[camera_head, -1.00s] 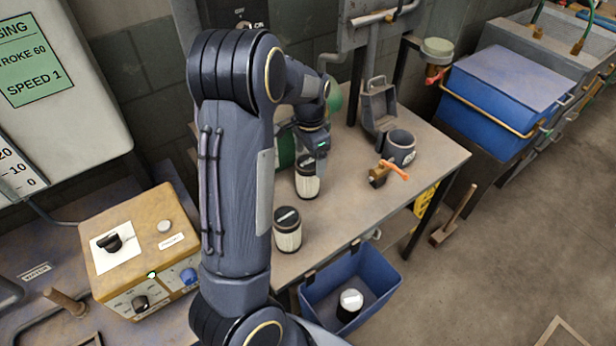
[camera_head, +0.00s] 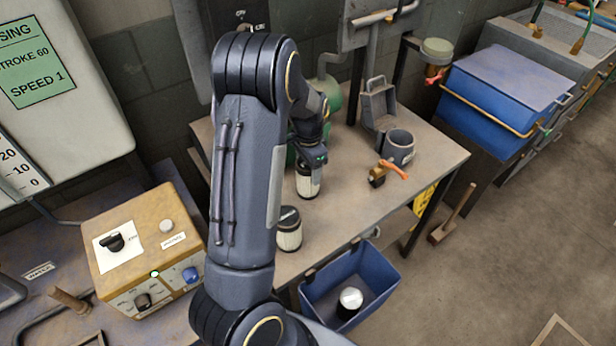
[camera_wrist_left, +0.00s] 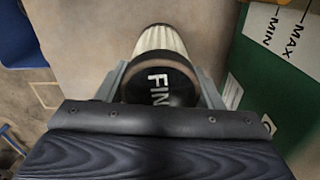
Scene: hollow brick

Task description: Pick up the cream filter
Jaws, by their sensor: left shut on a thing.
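A cream filter (camera_head: 308,184) with a dark cap stands on the workbench, under my left gripper (camera_head: 309,170). In the left wrist view the cream filter (camera_wrist_left: 162,40) shows its pale pleated side and a black cap lettered "FIN". My left gripper (camera_wrist_left: 162,84) has one finger on each side of the cap and is shut on it. I cannot tell whether the filter's base is off the bench. A second cream filter (camera_head: 289,229) with a dark cap stands nearer the bench's front edge. My right gripper is not in view.
The workbench (camera_head: 350,205) also holds a brass valve with an orange handle (camera_head: 388,172), a grey mug-like cup (camera_head: 400,147) and a metal holder (camera_head: 378,104). A blue bin (camera_head: 376,262) below holds a white-topped dark item (camera_head: 350,299). A green container (camera_wrist_left: 262,85) is close on the right.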

